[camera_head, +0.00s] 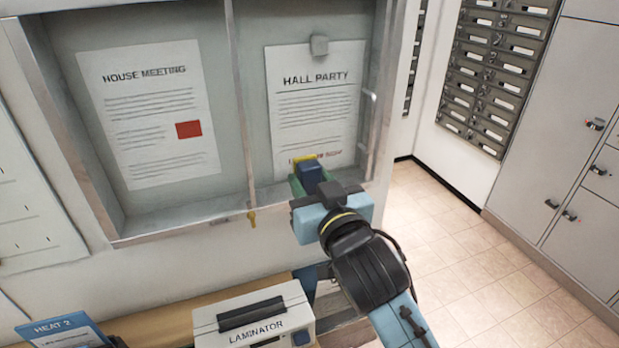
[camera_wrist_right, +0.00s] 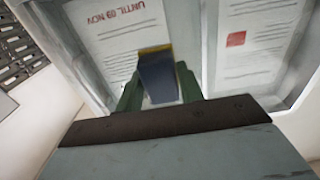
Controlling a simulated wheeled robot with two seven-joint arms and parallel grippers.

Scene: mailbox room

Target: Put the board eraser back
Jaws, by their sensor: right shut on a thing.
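The board eraser (camera_head: 311,175) is a dark blue block with a yellow edge. My right gripper (camera_head: 308,181) is shut on it, in front of the lower part of the HALL PARTY sheet (camera_head: 315,110). In the right wrist view the eraser (camera_wrist_right: 160,78) sits between the green fingers of my right gripper (camera_wrist_right: 158,90), its yellow edge toward the board. I cannot tell whether the eraser touches the sheet. My left gripper is not in view.
The notice case (camera_head: 185,228) has a metal frame, a centre bar and a small key at its lower edge. A HOUSE MEETING sheet (camera_head: 150,115) hangs on its left. A laminator (camera_head: 255,318) stands below. Mailboxes (camera_head: 495,70) and lockers (camera_head: 575,160) are at the right, beyond clear floor.

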